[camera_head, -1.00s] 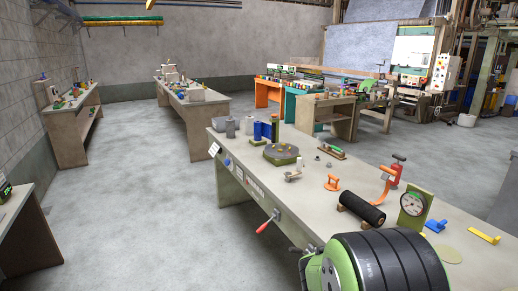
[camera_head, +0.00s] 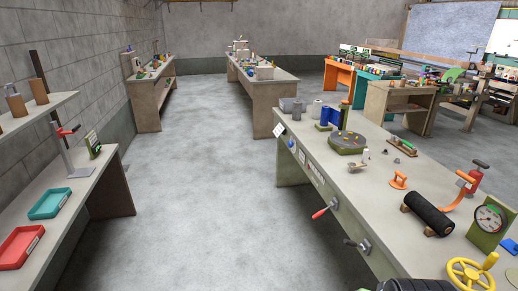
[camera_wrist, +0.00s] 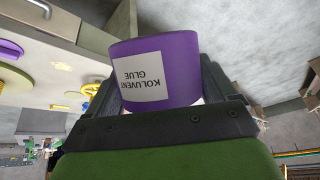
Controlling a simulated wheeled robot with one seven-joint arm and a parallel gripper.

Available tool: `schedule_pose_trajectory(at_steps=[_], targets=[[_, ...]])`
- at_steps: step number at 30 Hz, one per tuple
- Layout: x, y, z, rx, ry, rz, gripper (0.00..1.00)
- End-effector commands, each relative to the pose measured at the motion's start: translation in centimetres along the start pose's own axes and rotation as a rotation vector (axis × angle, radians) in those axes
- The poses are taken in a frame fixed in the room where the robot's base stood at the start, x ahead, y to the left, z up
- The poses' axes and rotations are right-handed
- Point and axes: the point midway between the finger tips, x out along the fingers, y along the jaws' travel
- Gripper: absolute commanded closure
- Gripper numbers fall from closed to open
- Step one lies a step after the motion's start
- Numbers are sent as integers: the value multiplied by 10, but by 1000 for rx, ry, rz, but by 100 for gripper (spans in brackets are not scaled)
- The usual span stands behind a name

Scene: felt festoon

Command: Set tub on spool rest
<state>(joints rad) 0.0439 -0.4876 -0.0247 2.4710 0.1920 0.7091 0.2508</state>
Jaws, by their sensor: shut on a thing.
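The label's text is upside down there. My gripper (camera_wrist: 165,88) is shut on the tub, with a dark finger on each side of it. The tub does not show in the head view. I cannot tell for sure which thing is the spool rest. A black roller (camera_head: 428,213) lies across small wooden supports on the right workbench in the head view.
The right workbench (camera_head: 345,185) also bears a yellow handwheel (camera_head: 472,272), a dial gauge (camera_head: 489,222) and a round green turntable (camera_head: 347,143). A left bench holds a teal tray (camera_head: 50,203) and a red tray (camera_head: 18,246). The floor (camera_head: 215,185) between benches is clear.

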Motion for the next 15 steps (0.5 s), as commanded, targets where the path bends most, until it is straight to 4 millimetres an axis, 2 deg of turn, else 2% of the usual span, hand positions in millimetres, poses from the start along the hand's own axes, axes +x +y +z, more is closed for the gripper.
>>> schedule_pose_trajectory(at_steps=[3,15], targets=[[-21,-12,12,-127,9,-63,67],[-50,-28,40,-365,19,-152,67]])
